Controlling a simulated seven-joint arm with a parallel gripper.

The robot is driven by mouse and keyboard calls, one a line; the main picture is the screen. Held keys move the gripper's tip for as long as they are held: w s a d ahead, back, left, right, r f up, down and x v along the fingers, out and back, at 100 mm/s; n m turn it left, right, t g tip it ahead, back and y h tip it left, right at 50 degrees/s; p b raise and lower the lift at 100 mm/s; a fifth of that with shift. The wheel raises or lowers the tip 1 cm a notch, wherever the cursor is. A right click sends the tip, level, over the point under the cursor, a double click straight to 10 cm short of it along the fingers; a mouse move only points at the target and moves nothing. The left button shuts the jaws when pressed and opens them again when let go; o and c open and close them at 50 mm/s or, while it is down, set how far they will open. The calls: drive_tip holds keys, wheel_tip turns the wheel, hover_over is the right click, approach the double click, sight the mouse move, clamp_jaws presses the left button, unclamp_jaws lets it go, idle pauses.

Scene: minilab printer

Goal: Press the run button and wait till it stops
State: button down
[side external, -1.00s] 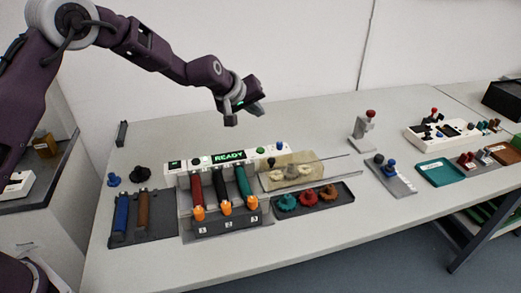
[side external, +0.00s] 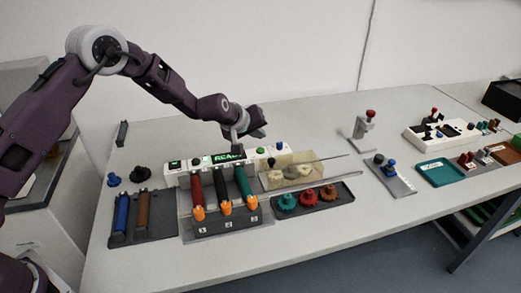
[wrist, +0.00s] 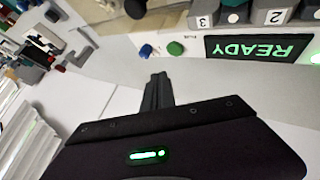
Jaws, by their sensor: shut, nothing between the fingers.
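The white printer panel (side external: 180,167) stands behind a row of coloured rollers, and its display shows READY in green, also seen in the wrist view (wrist: 262,47). A green button (side external: 260,149) sits right of the display, with a blue button (side external: 279,146) beyond it; the wrist view shows the green button (wrist: 175,48) and blue button (wrist: 145,51) too. A small label above the green one is too small to read surely. My gripper (side external: 238,155) is shut and empty, in front of part of the display and left of the green button. In the wrist view its fingers (wrist: 156,85) point toward the buttons, apart from them.
Red, black and green rollers with orange ends stand in a numbered holder (side external: 228,224). A translucent tan box (side external: 292,168) and a tray of coloured gears (side external: 345,203) lie to the right. A red-topped stand (side external: 365,128) is farther right. The table behind the panel is clear.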

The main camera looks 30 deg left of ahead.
sight(259, 151)
drive_tip(key=shift+f, duration=1.25)
drive_tip(key=shift+f, duration=0.1)
idle(1.0)
drive_tip(key=shift+f, duration=0.3)
